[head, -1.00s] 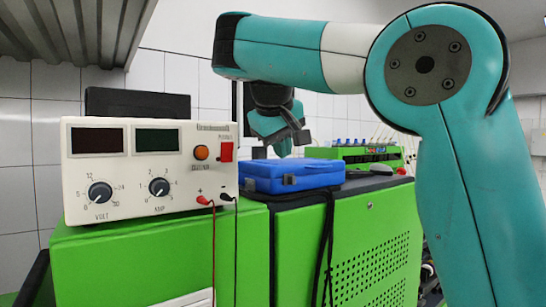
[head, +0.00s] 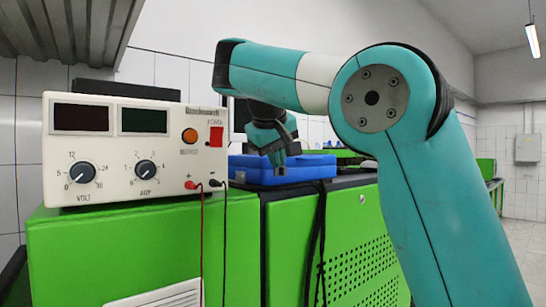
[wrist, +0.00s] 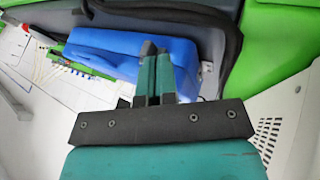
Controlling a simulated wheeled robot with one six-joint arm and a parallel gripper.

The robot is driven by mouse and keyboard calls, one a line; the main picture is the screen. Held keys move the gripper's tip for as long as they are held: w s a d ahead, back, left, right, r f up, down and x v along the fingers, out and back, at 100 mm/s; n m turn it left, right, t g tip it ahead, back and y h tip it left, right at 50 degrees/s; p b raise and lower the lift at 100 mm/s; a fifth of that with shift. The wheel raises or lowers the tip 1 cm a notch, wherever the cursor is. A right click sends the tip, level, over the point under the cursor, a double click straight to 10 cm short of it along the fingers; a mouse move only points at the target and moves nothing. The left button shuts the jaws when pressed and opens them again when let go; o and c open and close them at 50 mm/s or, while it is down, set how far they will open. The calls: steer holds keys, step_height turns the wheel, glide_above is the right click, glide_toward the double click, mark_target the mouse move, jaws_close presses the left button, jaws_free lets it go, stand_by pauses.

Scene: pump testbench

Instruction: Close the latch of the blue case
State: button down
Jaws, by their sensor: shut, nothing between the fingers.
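The blue case (head: 305,171) lies on the dark top of the green bench, just right of the power supply in the head view. It also shows in the wrist view (wrist: 115,52), beyond my fingers. My gripper (head: 279,170) is in front of the case's near side, pointing down, and covers part of it. In the wrist view my gripper (wrist: 150,50) has its two fingers together with nothing between them, their tips overlapping the right end of the case. Whether they touch the case I cannot tell. The latch is too small or hidden to make out.
A white power supply (head: 133,150) with knobs and a red switch stands left of the case. Red and black leads (head: 202,245) hang down the bench front. A black cable (head: 318,240) hangs over the edge below the case. The green bench (head: 150,250) fills the foreground.

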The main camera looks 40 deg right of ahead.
steer(key=shift+b+x, duration=0.45)
steer(key=shift+x, duration=0.95)
steer(key=shift+d+r, duration=0.1)
steer(key=shift+d, duration=1.1)
steer(key=p+v, duration=0.9)
steer(key=v, duration=0.1)
